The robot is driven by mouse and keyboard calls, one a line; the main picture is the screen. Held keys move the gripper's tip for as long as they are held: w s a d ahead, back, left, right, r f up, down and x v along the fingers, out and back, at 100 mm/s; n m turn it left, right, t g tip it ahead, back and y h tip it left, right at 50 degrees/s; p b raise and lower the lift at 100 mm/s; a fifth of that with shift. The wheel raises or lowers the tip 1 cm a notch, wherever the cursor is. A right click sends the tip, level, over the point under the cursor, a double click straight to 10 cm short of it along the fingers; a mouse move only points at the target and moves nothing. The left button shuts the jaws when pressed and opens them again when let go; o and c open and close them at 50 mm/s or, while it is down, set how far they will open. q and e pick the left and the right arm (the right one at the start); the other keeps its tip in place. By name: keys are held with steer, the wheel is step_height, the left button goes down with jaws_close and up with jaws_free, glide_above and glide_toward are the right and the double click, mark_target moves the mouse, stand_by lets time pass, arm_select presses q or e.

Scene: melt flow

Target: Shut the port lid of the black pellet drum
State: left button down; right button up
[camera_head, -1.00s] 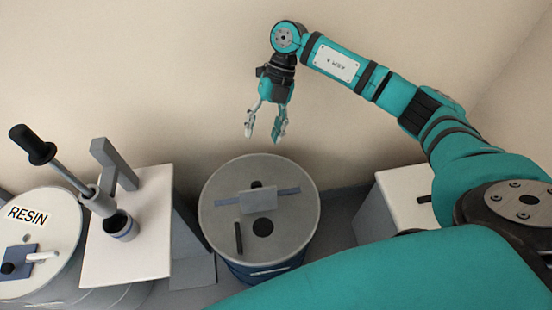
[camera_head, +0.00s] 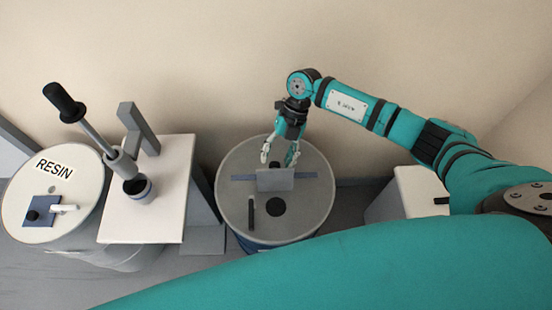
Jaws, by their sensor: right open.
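The drum (camera_head: 230,200) has a round grey top and a blue body and stands in the middle of the view. A dark round port (camera_head: 276,207) opens in its top. The port lid, a grey plate (camera_head: 275,181), stands raised behind the port, in front of a blue strip. My right gripper (camera_head: 279,161) is open and points down just behind the lid's upper edge. I cannot tell whether its fingers touch the lid. My left gripper is not in view.
A short black bar (camera_head: 250,212) stands on the drum top left of the port. To the left are a white table (camera_head: 165,215) with a lever device (camera_head: 122,168) and a drum labelled RESIN (camera_head: 85,205). A white box (camera_head: 400,190) is on the right.

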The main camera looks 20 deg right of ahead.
steer(key=shift+x, duration=0.8)
steer(key=shift+c, duration=0.4)
jaws_close()
